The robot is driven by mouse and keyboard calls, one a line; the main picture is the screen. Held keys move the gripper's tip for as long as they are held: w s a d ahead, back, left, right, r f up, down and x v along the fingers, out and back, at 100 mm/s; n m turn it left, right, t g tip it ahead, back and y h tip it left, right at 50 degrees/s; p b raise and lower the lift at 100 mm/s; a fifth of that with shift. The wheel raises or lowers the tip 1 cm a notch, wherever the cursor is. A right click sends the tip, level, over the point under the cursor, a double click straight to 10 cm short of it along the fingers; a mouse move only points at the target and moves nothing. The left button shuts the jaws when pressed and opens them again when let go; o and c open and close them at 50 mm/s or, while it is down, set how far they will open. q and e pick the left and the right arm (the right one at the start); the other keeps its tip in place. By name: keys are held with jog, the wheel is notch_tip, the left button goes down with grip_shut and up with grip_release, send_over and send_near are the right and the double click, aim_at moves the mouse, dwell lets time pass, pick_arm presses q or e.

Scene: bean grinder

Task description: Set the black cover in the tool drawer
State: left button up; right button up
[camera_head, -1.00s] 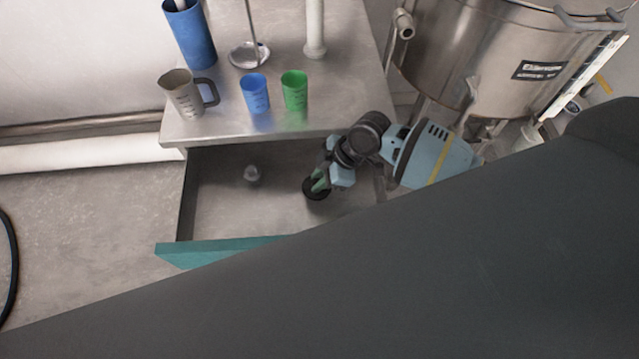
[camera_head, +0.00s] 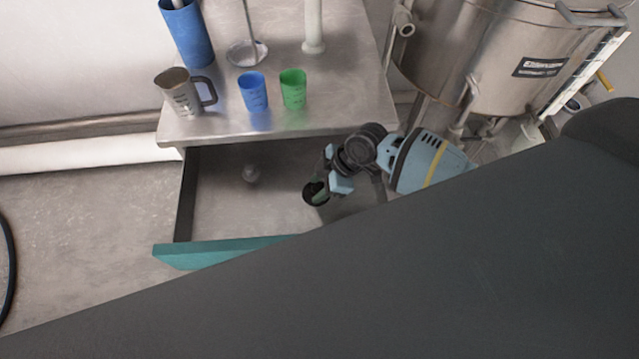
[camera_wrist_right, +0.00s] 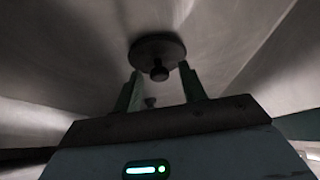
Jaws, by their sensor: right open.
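The black cover (camera_head: 311,196) is a dark round disc inside the open tool drawer (camera_head: 218,215), right of its middle. In the right wrist view the cover (camera_wrist_right: 150,45) shows its knob toward my gripper. My right gripper (camera_head: 325,190) reaches into the drawer from the right, at the cover. The wrist view shows its green fingers (camera_wrist_right: 160,82) apart, one on each side of the knob, with gaps beside it. The cover seems to lie on the drawer floor, but its contact there is hard to make out. My left gripper is in neither view.
The tabletop above holds a metal jug (camera_head: 180,95), a blue cup (camera_head: 253,92), a green cup (camera_head: 293,90) and a tall blue container (camera_head: 188,36). A steel vat (camera_head: 480,55) stands at the right.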

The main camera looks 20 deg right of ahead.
jog(key=shift+r, duration=0.2)
jog(key=shift+d+r, duration=0.2)
jog(key=shift+r, duration=0.15)
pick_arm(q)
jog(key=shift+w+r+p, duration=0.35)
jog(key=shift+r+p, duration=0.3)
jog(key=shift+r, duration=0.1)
pick_arm(e)
jog(key=v, duration=1.1)
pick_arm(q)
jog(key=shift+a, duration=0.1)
pick_arm(e)
jog(key=shift+s, duration=0.1)
